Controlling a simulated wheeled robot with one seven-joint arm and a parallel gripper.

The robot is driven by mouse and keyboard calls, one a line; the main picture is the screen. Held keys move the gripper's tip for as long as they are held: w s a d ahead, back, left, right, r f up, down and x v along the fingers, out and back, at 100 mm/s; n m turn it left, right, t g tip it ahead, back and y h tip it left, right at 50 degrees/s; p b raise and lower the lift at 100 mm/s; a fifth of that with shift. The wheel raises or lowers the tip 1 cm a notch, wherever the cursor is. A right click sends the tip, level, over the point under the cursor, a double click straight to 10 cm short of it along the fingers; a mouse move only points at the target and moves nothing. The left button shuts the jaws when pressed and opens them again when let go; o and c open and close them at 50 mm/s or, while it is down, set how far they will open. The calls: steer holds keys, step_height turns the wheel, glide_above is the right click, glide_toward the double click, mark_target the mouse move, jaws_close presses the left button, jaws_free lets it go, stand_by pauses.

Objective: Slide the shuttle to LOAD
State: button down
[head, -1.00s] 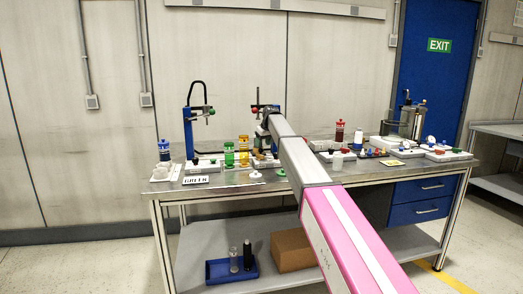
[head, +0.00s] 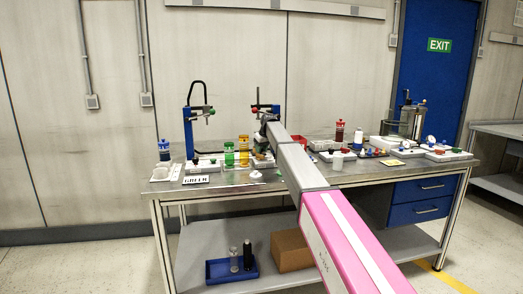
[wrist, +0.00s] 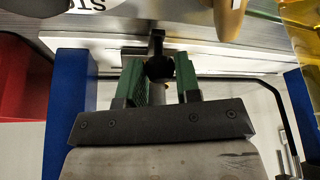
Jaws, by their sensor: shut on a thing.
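In the wrist view, my gripper (wrist: 159,78) has its two green fingers closed about a small black knob (wrist: 157,66), which I take to be the shuttle's handle. The knob stands at a long pale rail (wrist: 220,60) that runs across the picture. The shuttle's body under the knob is mostly hidden by the fingers.
Blue uprights (wrist: 68,115) flank my gripper in the wrist view. A red bin (wrist: 14,90) is at left and an amber cylinder (wrist: 308,45) at right. In the head view, green (head: 229,155) and amber (head: 243,152) cylinders stand just left of my wrist on the crowded bench (head: 225,190).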

steer(key=shift+s+a, duration=0.2)
steer(key=shift+a, duration=0.55)
steer(key=shift+s+a, duration=0.25)
steer(key=shift+a, duration=0.5)
steer(key=shift+s+a, duration=0.2)
steer(key=shift+a, duration=0.55)
steer(key=c, duration=0.8)
jaws_free()
steer(key=v, duration=1.1)
steer(key=shift+w, duration=0.1)
